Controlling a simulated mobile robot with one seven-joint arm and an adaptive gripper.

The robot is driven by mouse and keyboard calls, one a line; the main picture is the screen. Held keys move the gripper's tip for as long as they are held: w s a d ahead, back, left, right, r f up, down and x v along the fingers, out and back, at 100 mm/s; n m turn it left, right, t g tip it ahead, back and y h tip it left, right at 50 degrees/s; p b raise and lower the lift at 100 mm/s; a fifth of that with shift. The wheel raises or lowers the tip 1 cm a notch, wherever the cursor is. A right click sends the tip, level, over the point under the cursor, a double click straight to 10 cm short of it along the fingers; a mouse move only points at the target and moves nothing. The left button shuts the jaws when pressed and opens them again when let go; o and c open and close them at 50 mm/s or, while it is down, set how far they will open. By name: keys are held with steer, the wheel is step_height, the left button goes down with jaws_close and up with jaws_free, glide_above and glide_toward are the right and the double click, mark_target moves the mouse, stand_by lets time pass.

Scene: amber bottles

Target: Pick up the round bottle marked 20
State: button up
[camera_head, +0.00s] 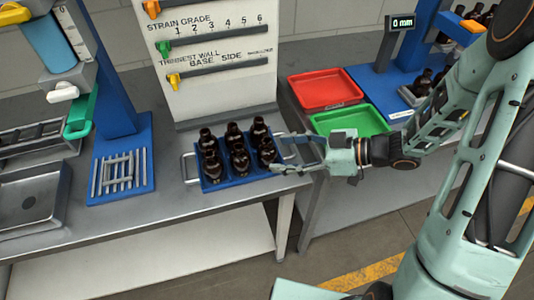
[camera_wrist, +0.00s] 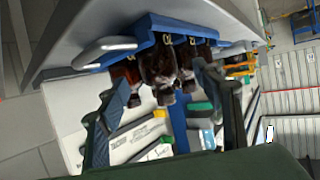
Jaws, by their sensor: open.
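Several dark amber bottles (camera_head: 238,160) stand in two rows in a blue crate (camera_head: 236,180) on the grey bench. No 20 is readable on any bottle, so I cannot tell which is the round one marked 20. My gripper (camera_head: 279,155) is open and empty at the crate's right side, its fingers pointing left at the nearest bottles. In the wrist view the scene is tilted. My open gripper's fingers (camera_wrist: 162,80) are spread either side of a dark bottle (camera_wrist: 158,68), apart from it as far as I can see. The blue crate (camera_wrist: 150,27) lies beyond.
The crate has metal handles (camera_head: 189,168) at its ends. A strain grade board (camera_head: 215,60) stands behind it. A red tray (camera_head: 325,90) and a green tray (camera_head: 350,121) lie to the right. A blue stand (camera_head: 122,160) with a metal rack is left. The bench front is clear.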

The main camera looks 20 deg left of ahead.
mark_target(276, 153)
steer(key=x, duration=0.4)
steer(key=shift+w+f, duration=0.1)
steer(key=shift+w, duration=0.05)
steer(key=c, duration=1.3)
